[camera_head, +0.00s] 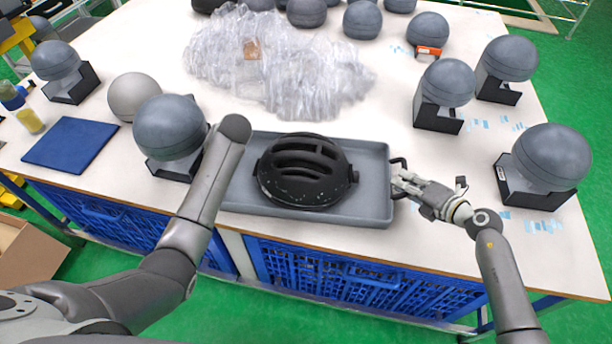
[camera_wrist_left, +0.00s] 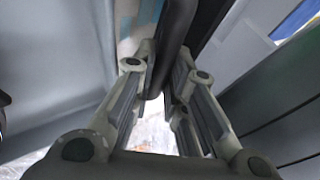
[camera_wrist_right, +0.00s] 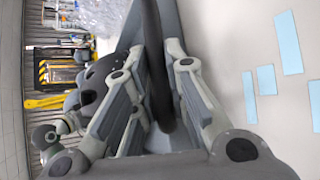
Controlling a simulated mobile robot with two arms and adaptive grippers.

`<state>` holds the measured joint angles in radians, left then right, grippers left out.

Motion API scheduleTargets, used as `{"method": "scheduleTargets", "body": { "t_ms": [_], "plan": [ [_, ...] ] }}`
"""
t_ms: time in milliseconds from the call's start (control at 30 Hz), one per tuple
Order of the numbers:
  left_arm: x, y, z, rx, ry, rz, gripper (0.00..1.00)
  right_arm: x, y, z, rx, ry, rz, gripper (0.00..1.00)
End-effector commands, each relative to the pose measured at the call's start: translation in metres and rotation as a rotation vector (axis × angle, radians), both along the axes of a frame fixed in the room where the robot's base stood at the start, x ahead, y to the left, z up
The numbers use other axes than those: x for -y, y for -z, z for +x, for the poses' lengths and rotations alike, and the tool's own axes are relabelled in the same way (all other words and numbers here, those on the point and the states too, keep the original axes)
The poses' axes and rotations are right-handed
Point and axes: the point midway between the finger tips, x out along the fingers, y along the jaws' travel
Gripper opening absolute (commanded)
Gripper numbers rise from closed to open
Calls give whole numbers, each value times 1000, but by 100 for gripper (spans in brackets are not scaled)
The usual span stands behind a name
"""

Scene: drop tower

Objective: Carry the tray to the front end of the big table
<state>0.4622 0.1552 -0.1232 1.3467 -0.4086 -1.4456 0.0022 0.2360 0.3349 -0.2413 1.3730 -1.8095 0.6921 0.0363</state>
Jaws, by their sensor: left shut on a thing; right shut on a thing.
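The grey tray (camera_head: 372,180) is at the front edge of the big table (camera_head: 400,105), with a black helmet (camera_head: 303,172) lying in it. My right gripper (camera_head: 400,180) is shut on the black handle at the tray's right end; the handle also runs between its fingers in the right wrist view (camera_wrist_right: 160,75). My left arm reaches to the tray's left end and hides my left gripper in the head view. In the left wrist view my left gripper (camera_wrist_left: 160,85) is shut on a dark handle bar (camera_wrist_left: 175,40). I cannot tell whether the tray touches the table.
Grey balls on black stands are near the tray's left end (camera_head: 168,127) and to its right (camera_head: 550,158). Crumpled clear plastic wrap (camera_head: 290,75) lies behind the tray. A blue mat (camera_head: 70,144) lies at the left edge. Blue crates (camera_head: 360,278) sit under the table.

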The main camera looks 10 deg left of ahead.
Motion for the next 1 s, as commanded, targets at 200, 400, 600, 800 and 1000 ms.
{"method": "scheduleTargets", "body": {
  "t_ms": [200,400,600,800,1000],
  "plan": [
    [0,0,0,0,0,0,0,1,1,0,-1,1,-1,0],
    [0,-2,1,3,1,1,0,1,-2,1,2,1,1,0],
    [0,-7,1,3,0,2,0,1,-7,1,2,1,0,0],
    [0,-21,1,4,-1,1,0,1,-20,1,3,2,0,0],
    [0,-38,1,4,-1,1,0,1,-37,1,3,2,0,0]
  ]
}}
